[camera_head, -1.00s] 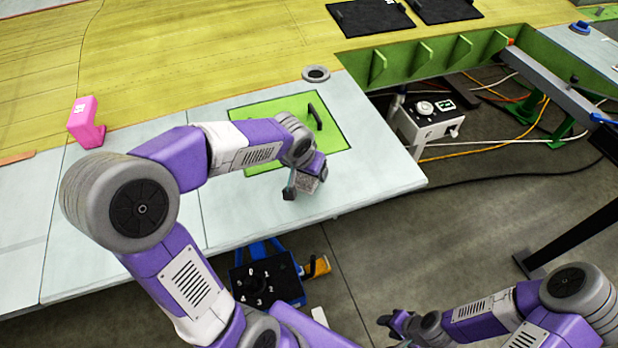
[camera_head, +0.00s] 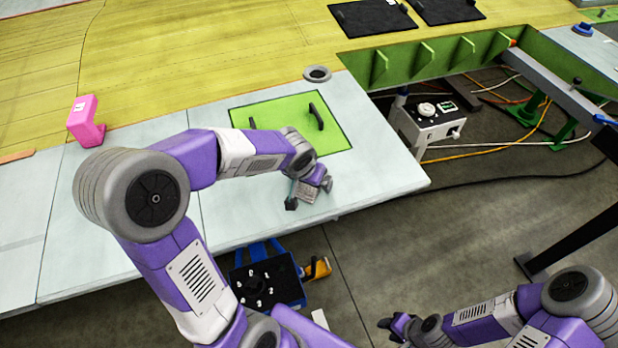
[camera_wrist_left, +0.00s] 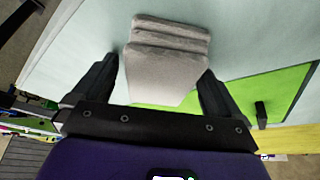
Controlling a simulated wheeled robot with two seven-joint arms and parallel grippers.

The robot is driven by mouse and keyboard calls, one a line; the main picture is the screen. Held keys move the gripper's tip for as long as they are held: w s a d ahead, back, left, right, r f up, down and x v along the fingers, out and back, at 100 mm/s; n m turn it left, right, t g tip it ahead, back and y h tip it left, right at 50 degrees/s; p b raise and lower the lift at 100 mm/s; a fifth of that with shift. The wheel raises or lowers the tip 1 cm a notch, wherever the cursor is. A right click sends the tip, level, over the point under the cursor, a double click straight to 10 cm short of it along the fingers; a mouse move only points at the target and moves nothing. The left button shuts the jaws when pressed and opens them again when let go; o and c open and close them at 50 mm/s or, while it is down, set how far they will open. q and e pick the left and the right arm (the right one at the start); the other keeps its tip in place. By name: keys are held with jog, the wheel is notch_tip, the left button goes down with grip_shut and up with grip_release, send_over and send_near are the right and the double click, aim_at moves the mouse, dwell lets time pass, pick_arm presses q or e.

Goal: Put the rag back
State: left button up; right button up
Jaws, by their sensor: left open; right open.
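The rag (camera_wrist_left: 167,55) is a grey folded stack of cloth, seen between the fingers of my left gripper (camera_wrist_left: 158,75) in the left wrist view. In the head view the rag (camera_head: 305,193) shows as a small grey patch on the pale wing panel, near its front edge and just in front of the green hatch. My left gripper (camera_head: 309,194) is open, with one finger on each side of the rag. My wrist partly covers that spot. My right gripper (camera_head: 391,326) is open and empty, low in the picture, away from the wing.
A green hatch panel (camera_head: 331,138) with two dark handles lies behind the rag. A grey ring (camera_head: 317,73) and a pink block (camera_head: 87,122) stand on the wing. A dark tray (camera_head: 262,291) with small parts is below the front edge. A white control box (camera_head: 430,123) stands right.

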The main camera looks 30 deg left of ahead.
pick_arm(q)
jog(key=shift+r, duration=0.2)
jog(key=p+v, duration=0.2)
jog(key=v, duration=1)
jog(key=shift+r+p, duration=0.1)
jog(key=shift+p, duration=0.2)
